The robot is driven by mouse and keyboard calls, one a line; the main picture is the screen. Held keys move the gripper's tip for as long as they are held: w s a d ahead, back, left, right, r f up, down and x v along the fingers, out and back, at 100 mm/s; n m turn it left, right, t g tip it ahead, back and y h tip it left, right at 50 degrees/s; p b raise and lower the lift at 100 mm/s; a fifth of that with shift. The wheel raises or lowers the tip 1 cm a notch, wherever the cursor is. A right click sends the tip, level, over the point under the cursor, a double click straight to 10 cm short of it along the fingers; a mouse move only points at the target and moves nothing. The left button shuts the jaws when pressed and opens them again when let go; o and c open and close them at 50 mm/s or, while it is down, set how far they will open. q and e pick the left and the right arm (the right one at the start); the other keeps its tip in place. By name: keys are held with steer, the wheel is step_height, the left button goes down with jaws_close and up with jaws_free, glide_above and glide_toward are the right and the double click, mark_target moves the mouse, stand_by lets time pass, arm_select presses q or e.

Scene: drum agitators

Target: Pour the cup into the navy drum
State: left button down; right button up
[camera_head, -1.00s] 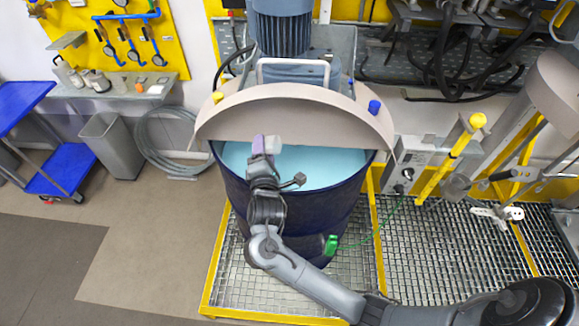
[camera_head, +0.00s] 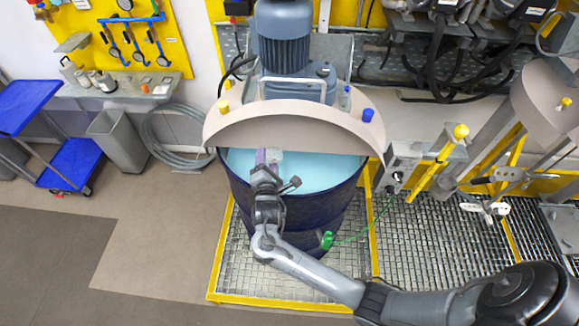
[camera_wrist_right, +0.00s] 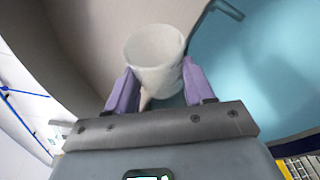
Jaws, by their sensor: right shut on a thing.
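The navy drum (camera_head: 338,205) stands in the middle of the head view, its top partly open over light blue liquid (camera_head: 315,170). My right gripper (camera_head: 268,158) reaches over the opening from the front. It is shut on a small white cup (camera_wrist_right: 154,62), which sits between its lavender fingers in the right wrist view. The cup (camera_head: 276,155) is small and partly hidden in the head view. It appears tilted, but its contents cannot be seen. A pale strip shows below the cup in the wrist view; I cannot tell what it is. My left gripper is not in view.
A beige half-lid (camera_head: 290,118) covers the drum's back half, with a grey-blue motor (camera_head: 283,40) behind it. A yellow-edged grating (camera_head: 290,299) lies under the drum. A control box (camera_head: 400,165) and a yellow lever (camera_head: 437,170) stand to the right. Open floor lies left.

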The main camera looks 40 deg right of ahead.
steer(key=shift+w+f+n+g+p, duration=0.15)
steer(key=shift+n+g+p, duration=0.4)
steer(key=shift+p, duration=1.45)
steer(key=shift+w+f+n+g+p, duration=0.1)
steer(key=shift+n+g+p, duration=0.15)
steer(key=shift+n+p, duration=1.2)
steer(key=p, duration=0.1)
steer(key=w+a+f+g+p, duration=0.1)
steer(key=shift+w+f+n+p, duration=0.2)
steer(key=shift+w+n+p, duration=0.05)
steer(key=shift+n+p, duration=0.1)
steer(key=shift+w+a+r+n+g+h+p, duration=0.15)
steer(key=shift+w+a+r+n+g+p, duration=0.1)
steer(key=shift+w+r+n+g, duration=0.35)
steer(key=shift+w+a+r+n+g+h+p, duration=0.1)
steer(key=shift+w+a+r+n+g+p, duration=0.15)
steer(key=shift+r+n, duration=0.45)
steer(key=shift+w+a+r+n+g+h+p, duration=0.15)
steer(key=shift+w+a+r+n+g+p, duration=0.2)
steer(key=shift+r, duration=0.5)
